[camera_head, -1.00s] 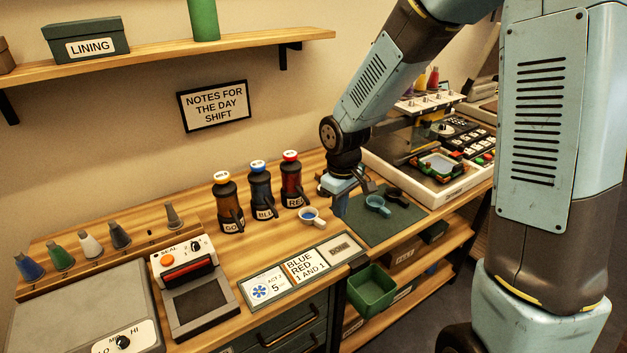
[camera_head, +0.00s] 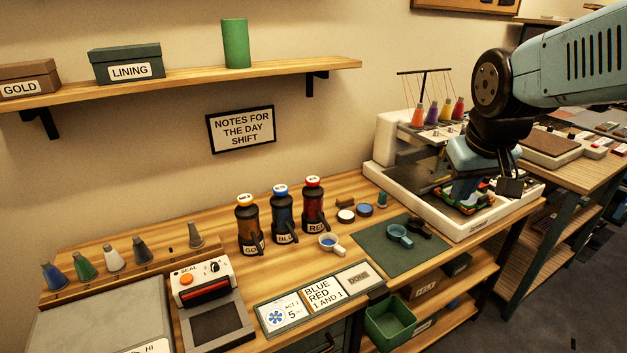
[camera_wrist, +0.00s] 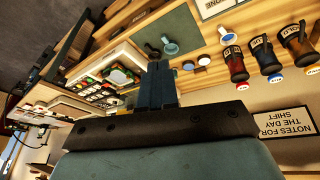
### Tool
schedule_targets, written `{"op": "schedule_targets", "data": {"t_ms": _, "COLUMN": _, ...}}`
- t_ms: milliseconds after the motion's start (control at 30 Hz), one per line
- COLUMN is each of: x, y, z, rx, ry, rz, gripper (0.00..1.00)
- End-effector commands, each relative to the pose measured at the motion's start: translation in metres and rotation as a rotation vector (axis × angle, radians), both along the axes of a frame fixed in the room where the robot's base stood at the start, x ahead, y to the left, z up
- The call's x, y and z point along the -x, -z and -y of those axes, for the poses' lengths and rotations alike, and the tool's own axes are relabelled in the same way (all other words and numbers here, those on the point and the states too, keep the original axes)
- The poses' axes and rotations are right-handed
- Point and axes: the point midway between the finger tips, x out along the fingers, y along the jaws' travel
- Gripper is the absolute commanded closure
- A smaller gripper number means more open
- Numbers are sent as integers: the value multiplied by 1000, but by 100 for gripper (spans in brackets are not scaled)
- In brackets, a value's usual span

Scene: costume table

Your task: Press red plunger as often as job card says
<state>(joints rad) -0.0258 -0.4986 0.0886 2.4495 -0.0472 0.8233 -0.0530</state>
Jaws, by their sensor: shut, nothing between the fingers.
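The red bottle (camera_head: 314,208) stands upright with its red plunger (camera_head: 312,181) raised on top; in the wrist view the plunger (camera_wrist: 242,87) shows upside down. The blue bottle (camera_head: 284,213) and gold bottle (camera_head: 247,225) stand to its left. A white cup with blue liquid (camera_head: 330,243) sits in front of the blue and red bottles. The job card (camera_head: 319,293) reads "BLUE RED 1 AND 1", beside "ACT 2", a blue flower and "5", and a "DONE" panel. My gripper (camera_head: 463,199) is shut and empty, over the sewing machine, right of the bottles; its fingers (camera_wrist: 160,65) show in the wrist view.
A blue cup (camera_head: 399,236) and a dark object lie on the green mat (camera_head: 372,258). Small round lids (camera_head: 346,216) lie behind it. The white-framed machine (camera_head: 400,190) is at the right, the sealer (camera_head: 208,290) at the left. A shelf (camera_head: 190,85) hangs above.

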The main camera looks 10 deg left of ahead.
Motion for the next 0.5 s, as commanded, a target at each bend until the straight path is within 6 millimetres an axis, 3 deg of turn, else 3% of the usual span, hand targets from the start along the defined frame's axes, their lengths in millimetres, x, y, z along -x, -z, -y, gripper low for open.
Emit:
{"op": "schedule_targets", "data": {"t_ms": 200, "x": 41, "y": -24, "z": 20, "rx": -67, "ry": 104, "rz": 79, "gripper": 100}}
{"op": "schedule_targets", "data": {"t_ms": 500, "x": 67, "y": -34, "z": 30, "rx": -114, "ry": 162, "rz": 121, "gripper": 100}}
